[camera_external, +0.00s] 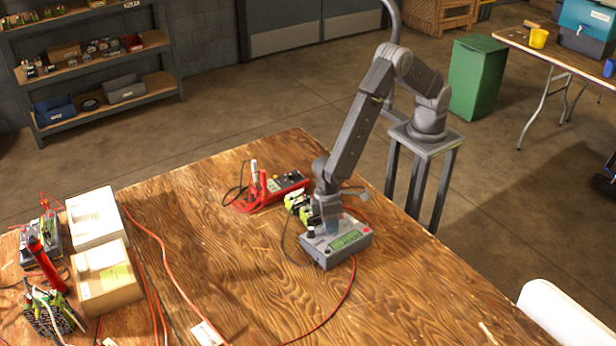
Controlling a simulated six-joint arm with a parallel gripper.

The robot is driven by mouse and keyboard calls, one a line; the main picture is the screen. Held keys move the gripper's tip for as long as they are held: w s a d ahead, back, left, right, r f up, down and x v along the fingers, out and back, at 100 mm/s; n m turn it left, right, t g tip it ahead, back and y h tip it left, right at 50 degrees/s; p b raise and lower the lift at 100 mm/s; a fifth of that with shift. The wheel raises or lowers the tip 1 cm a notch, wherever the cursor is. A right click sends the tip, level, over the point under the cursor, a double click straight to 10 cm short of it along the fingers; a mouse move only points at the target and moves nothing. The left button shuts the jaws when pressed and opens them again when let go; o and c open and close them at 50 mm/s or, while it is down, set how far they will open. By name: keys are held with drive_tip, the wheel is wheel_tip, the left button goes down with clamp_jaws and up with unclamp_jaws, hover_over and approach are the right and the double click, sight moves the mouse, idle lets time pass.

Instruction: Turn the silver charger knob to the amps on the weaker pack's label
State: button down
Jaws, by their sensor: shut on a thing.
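The grey charger (325,257) sits on the wooden table, with a green display on its top. My gripper (330,228) points down onto the charger's top, shut on what seems to be the silver knob. The fingers hide the knob, and its pointer and scale cannot be read. Green-and-black battery packs (297,202) lie just behind the charger, partly hidden by my gripper. Their labels are too small to read, so I cannot tell which is weaker.
A red meter (287,183) with leads lies behind the packs. Open boxes (105,280), a red cylinder (45,265) and more packs (52,315) crowd the table's left. Red cables (160,255) cross the wood. The table's front right is mostly clear.

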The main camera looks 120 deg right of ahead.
drive_tip(key=m, duration=0.5)
drive_tip(key=shift+m, duration=0.3)
drive_tip(key=m, duration=0.4)
drive_tip(key=shift+m, duration=0.3)
drive_tip(key=m, duration=0.4)
drive_tip(key=shift+m, duration=2.5)
drive_tip(key=c, duration=1)
unclamp_jaws()
